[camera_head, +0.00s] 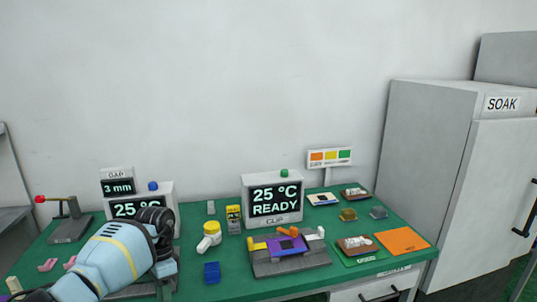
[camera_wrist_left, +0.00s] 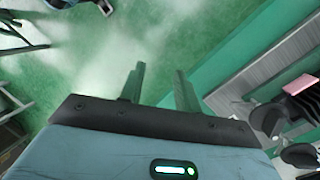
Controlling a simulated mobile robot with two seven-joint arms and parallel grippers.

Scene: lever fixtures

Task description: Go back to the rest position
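My left arm (camera_head: 115,258) comes in from the lower left and crosses in front of the left part of the green table. In the left wrist view my left gripper (camera_wrist_left: 160,72) has its two fingers apart with nothing between them, above green floor. Its fingertips cannot be made out in the head view. My right gripper is in neither view.
The green table (camera_head: 225,288) holds a red-knobbed lever fixture (camera_head: 68,222), a display reading "25 °C READY" (camera_head: 273,199) and a clip fixture (camera_head: 290,264) with a purple block. A blue block (camera_head: 212,272) lies nearby. A SOAK cabinet (camera_head: 430,150) stands right.

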